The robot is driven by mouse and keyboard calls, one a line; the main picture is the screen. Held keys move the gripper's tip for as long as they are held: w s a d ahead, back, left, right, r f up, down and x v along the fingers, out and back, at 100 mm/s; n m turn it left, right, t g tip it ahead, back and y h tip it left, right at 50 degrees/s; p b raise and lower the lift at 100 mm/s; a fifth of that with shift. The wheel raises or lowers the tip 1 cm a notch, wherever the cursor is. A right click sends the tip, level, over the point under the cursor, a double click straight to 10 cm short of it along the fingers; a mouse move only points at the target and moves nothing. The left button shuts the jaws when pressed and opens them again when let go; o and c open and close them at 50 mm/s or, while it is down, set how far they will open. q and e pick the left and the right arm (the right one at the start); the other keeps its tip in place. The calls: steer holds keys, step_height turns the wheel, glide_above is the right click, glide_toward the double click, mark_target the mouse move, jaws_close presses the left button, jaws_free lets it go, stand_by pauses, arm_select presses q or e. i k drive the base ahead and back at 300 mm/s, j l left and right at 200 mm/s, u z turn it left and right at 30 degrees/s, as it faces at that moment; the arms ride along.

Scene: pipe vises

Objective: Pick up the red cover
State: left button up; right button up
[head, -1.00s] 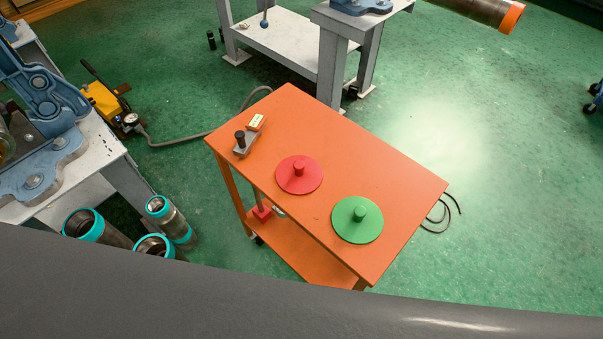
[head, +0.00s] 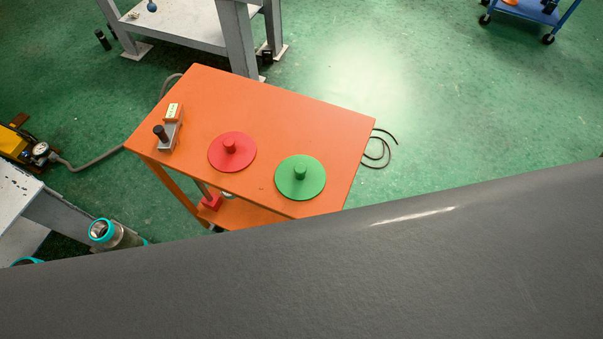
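The red cover (head: 217,154) is a flat round disc with a short knob in its middle. It lies on the orange cart's top (head: 270,112), left of the green cover (head: 300,187), which has the same shape. The two covers lie apart, with bare orange surface between them. Neither of my grippers shows in the head view. Nothing touches the red cover.
A grey tool with a black knob (head: 168,130) lies at the cart's left end. Grey work tables (head: 190,22) stand behind and at the left (head: 22,205). A teal-rimmed pipe (head: 116,234) stands at lower left. Green floor right of the cart is mostly clear, with a black cable (head: 380,150).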

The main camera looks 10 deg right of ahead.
mark_target(232, 152)
steer(key=l+u, duration=0.15)
steer(key=l, duration=0.35)
steer(key=k+l+u, duration=0.15)
steer(key=l, duration=0.3)
steer(key=l+u, duration=0.15)
steer(key=l, duration=0.35)
steer(key=k+l+u, duration=0.15)
steer(key=l, duration=0.3)
